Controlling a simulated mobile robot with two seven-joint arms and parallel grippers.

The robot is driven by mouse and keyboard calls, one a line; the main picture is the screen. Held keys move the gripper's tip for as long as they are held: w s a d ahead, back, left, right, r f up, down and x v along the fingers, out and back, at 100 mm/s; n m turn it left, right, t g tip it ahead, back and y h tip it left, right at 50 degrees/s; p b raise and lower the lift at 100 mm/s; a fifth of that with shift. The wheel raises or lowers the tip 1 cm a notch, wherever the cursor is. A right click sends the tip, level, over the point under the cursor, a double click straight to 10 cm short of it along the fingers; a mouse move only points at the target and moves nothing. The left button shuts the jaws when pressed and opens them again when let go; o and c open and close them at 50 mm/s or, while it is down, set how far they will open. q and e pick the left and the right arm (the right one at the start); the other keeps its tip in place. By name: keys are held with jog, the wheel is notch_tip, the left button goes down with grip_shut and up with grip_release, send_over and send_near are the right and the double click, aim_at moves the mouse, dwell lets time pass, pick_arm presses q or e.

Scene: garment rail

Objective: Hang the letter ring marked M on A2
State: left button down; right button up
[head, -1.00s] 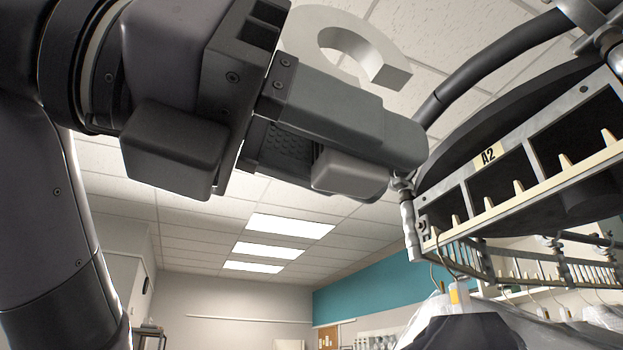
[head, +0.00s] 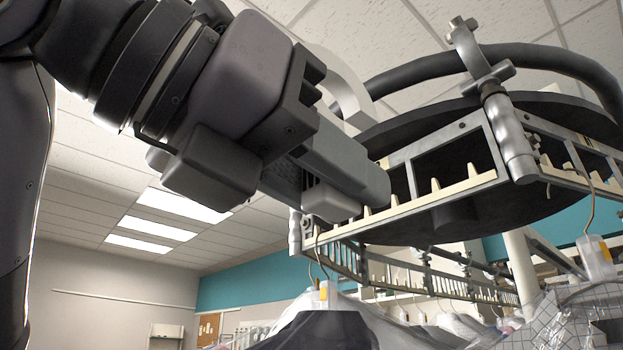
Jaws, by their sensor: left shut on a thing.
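A pale grey ring (head: 347,88) shows behind my left gripper (head: 350,195), with only a curved part in sight. Its letter is not visible. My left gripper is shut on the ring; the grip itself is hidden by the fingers. The fingertips are in front of the near-left part of the toothed rail (head: 425,203), overlapping it in the picture. I cannot tell whether they touch it. The A2 label is hidden from view now, likely behind the gripper. My right gripper is not in view.
The rail frame has several cream pegs and a clamp post (head: 510,135) at its corner. A dark round disc (head: 560,185) and a thick curved bar (head: 545,58) are behind and above. Bagged garments (head: 325,325) on hangers hang below.

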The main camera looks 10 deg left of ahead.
pick_arm(q)
jog(key=r+p+x, duration=0.2)
jog(key=x, duration=1.3)
jog(key=shift+w+d, duration=0.2)
jog(key=shift+w, duration=0.05)
dwell(0.4)
jog(key=shift+w+d+r, duration=0.15)
jog(key=shift+w+d, duration=0.05)
jog(key=shift+w, duration=0.05)
dwell(0.6)
jog(key=shift+r+x, duration=0.15)
jog(key=shift+x, duration=1)
jog(key=shift+r+x, duration=0.2)
jog(key=shift+x, duration=1)
jog(key=shift+f+b, duration=0.6)
jog(key=shift+f, duration=0.6)
jog(key=c, duration=0.8)
grip_release()
